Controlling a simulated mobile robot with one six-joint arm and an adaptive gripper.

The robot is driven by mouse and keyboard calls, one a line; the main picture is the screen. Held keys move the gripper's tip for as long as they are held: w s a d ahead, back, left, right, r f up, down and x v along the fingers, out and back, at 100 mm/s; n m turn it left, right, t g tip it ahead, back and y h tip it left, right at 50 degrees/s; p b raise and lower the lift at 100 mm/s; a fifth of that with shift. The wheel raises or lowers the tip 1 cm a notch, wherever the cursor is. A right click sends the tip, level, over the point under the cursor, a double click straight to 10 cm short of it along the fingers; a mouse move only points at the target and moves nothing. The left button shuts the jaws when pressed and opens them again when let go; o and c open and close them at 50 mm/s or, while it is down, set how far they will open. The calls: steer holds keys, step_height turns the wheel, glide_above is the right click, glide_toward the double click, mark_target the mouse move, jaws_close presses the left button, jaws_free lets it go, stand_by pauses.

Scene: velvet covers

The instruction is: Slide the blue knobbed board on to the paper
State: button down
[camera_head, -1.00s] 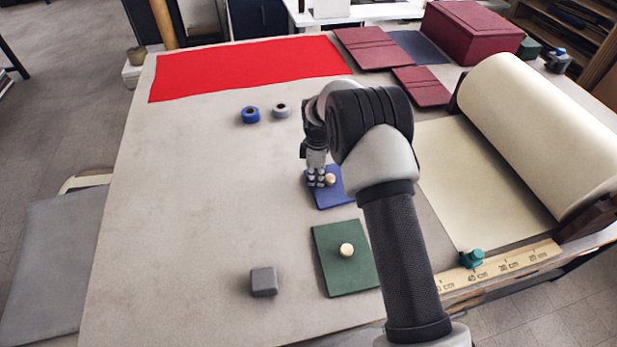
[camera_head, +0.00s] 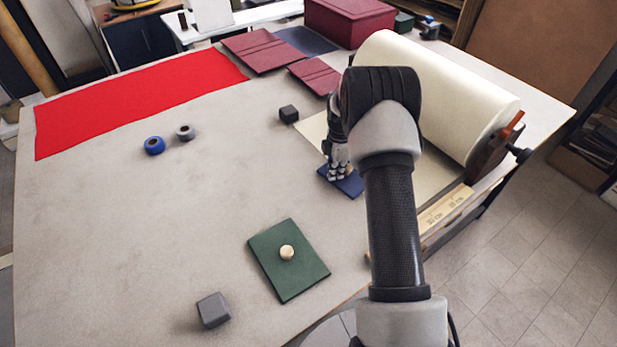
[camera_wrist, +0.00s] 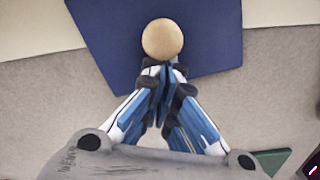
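The blue board (camera_head: 352,186) lies flat under my gripper at the paper's edge. In the wrist view the board (camera_wrist: 210,60) straddles that edge, its far part over the cream paper (camera_wrist: 30,22) and its near part on the grey table. Its round pale wooden knob (camera_wrist: 162,39) is just beyond my fingertips. My gripper (camera_wrist: 163,72) is shut, fingers together, over the board on the near side of the knob, not around it. Whether the fingertips touch the knob is unclear. In the head view my gripper (camera_head: 338,176) hides much of the board and the knob.
A large paper roll (camera_head: 440,95) is at the right, beside a wooden ruler (camera_head: 445,208). A green knobbed board (camera_head: 275,275) and grey block (camera_head: 213,310) lie nearer.

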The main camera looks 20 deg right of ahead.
steer(key=d, duration=0.3)
steer(key=s+d, duration=0.1)
steer(key=d, duration=0.6)
steer(key=shift+s+d, duration=0.1)
steer(key=shift+s, duration=0.2)
